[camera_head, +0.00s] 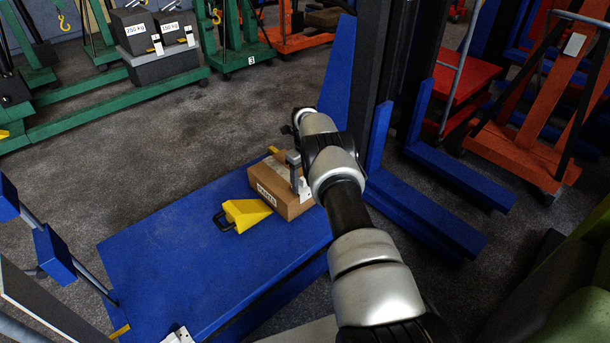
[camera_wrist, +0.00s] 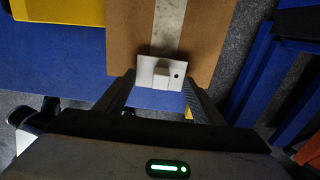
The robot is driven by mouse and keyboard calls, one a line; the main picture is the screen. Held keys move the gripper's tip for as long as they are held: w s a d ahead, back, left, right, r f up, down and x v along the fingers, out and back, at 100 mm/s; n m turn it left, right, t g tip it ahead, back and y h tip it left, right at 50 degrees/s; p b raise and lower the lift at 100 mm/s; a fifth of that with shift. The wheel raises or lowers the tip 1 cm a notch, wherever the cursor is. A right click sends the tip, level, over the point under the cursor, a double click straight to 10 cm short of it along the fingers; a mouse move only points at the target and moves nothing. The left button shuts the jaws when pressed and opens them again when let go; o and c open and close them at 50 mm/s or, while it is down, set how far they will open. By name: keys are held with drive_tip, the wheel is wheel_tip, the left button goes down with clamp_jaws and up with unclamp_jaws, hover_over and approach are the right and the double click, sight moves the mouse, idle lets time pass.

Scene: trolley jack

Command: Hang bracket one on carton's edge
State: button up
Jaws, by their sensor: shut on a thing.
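The brown carton (camera_head: 276,196) stands on a blue platform, with a label on its front side. In the wrist view the carton's top (camera_wrist: 120,40) shows with a pale tape strip running to its near edge. My gripper (camera_wrist: 160,84) is shut on a small white bracket (camera_wrist: 147,70), with one finger at each side of it. The bracket has a raised block and a dark hole, and it appears at the carton's edge. Whether it is hooked over the edge or only held there, I cannot tell. In the head view my arm partly covers the carton and gripper (camera_head: 294,163).
A yellow wedge (camera_head: 246,212) with a black handle lies left of the carton on the blue platform (camera_head: 160,260). A white piece (camera_head: 179,336) lies at the platform's front edge. The platform's left part is clear.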

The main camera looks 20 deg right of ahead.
drive_tip(key=shift+f, duration=0.35)
drive_tip(key=shift+f, duration=0.25)
idle(0.4)
drive_tip(key=o, duration=1.1)
drive_tip(key=shift+o, duration=0.2)
